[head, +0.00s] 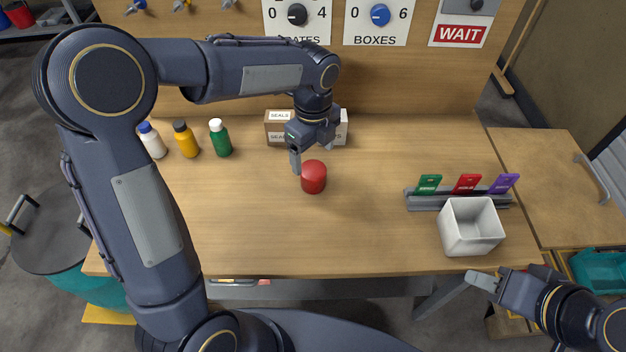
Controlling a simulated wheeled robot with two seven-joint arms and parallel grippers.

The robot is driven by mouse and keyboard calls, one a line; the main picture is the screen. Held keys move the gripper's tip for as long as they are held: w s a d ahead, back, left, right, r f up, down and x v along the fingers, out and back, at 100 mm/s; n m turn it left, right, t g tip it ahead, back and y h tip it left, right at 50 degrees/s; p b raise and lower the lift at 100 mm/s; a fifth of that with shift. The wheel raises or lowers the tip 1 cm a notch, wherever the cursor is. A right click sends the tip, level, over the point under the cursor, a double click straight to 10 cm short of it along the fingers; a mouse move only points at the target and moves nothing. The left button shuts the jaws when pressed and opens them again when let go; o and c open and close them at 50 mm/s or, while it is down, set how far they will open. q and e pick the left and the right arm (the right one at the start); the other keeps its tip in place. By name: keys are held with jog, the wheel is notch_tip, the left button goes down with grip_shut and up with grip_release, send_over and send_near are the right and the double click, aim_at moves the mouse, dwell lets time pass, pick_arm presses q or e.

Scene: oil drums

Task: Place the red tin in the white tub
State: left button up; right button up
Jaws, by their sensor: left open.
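The red tin (313,177) stands upright on the wooden bench, near its middle. My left gripper (296,162) is just behind and to the left of the tin, pointing down, with its fingers close to the tin's upper left edge. It is open, and I cannot tell whether a finger touches the tin. The white tub (471,228) stands on the bench at the front right and looks empty. My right gripper (484,281) is off the bench's front edge, below the tub. Its fingertips are small, and I cannot make out the gap between them.
Behind my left gripper are boxes marked SEALS (278,127). A white bottle (152,140), a yellow bottle (186,138) and a green bottle (220,137) stand at the back left. A grey rack (425,202) with coloured cards is behind the tub.

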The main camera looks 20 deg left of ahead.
aim_at(313, 169)
pick_arm(q)
jog(key=f, duration=0.7)
jog(key=shift+s+f, duration=0.2)
jog(key=shift+f, duration=0.1)
jog(key=c, duration=1.2)
jog(key=shift+r, duration=0.1)
